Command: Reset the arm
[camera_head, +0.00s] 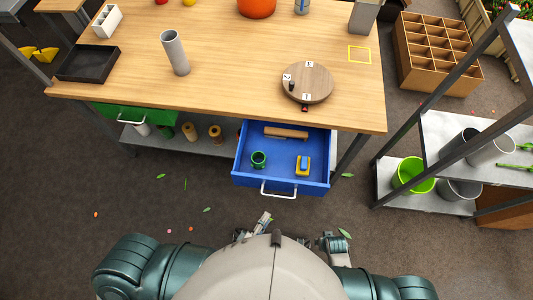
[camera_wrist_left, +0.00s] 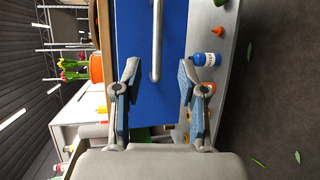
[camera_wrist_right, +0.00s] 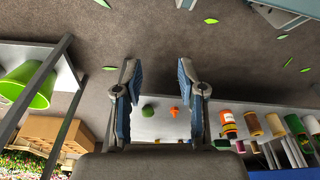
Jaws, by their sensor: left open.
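My left gripper (camera_head: 262,222) is low in the head view, just in front of my body and below the open blue drawer (camera_head: 247,185). In the left wrist view its fingers (camera_wrist_left: 160,88) are apart with nothing between them. The blue drawer front and its metal handle (camera_wrist_left: 156,40) show beyond them. My right gripper (camera_head: 335,243) is to the right of the left one, partly hidden by my body. In the right wrist view its fingers (camera_wrist_right: 158,88) are apart and empty, above the floor. Both grippers are clear of the table.
The wooden table (camera_head: 220,50) carries a round turntable (camera_head: 315,80), a grey cylinder (camera_head: 175,52) and a black tray (camera_head: 88,65). The drawer holds a green cup (camera_head: 259,160) and a yellow-blue item (camera_head: 303,166). A metal shelf (camera_head: 470,135) with buckets stands right. Leaves litter the floor.

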